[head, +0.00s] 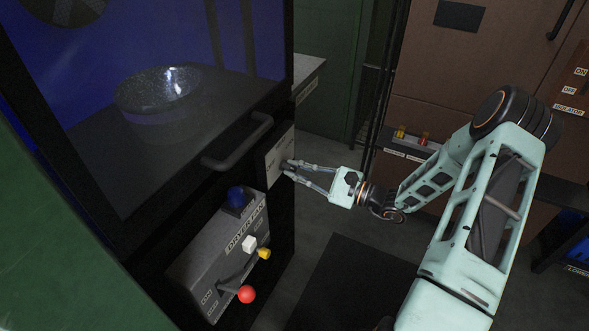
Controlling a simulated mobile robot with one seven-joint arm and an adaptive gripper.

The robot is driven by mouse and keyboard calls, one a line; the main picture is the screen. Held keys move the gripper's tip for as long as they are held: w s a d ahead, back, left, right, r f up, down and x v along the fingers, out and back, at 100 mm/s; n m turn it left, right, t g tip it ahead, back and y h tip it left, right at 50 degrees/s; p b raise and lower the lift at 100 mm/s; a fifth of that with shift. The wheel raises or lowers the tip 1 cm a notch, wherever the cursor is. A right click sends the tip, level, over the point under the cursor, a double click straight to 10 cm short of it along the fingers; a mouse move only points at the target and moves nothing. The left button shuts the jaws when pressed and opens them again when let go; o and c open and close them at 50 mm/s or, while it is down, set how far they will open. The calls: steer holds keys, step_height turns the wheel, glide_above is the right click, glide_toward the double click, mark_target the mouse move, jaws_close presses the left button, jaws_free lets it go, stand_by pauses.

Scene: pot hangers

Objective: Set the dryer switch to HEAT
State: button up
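A grey control box (190,262) labelled DRYER FAN sits below the glass-fronted cabinet. It carries a blue knob (236,197), a white block-shaped knob (249,243), a yellow knob (264,253) and a lever with a red ball (246,294). A smaller grey panel (272,158) with a label is above it, beside the door handle. No HEAT marking is readable, so I cannot tell which control is the dryer switch. My gripper (287,168) points left, its fingertips at the smaller panel. The fingers look slightly apart; contact or anything between them cannot be made out.
A dark door handle (238,143) juts out just above and left of my gripper. A speckled bowl (158,91) stands behind the cabinet glass. A brown cabinet (470,62) with an ISOLATOR panel (572,88) stands at right. Dark floor (325,235) lies open below my gripper.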

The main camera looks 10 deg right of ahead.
mark_target(294, 169)
jaws_close()
steer(key=m, duration=0.6)
steer(key=shift+m, duration=0.4)
steer(key=o, duration=0.7)
jaws_free()
steer(key=shift+d, duration=0.1)
steer(key=shift+p+v, duration=0.4)
steer(key=shift+v, duration=2.05)
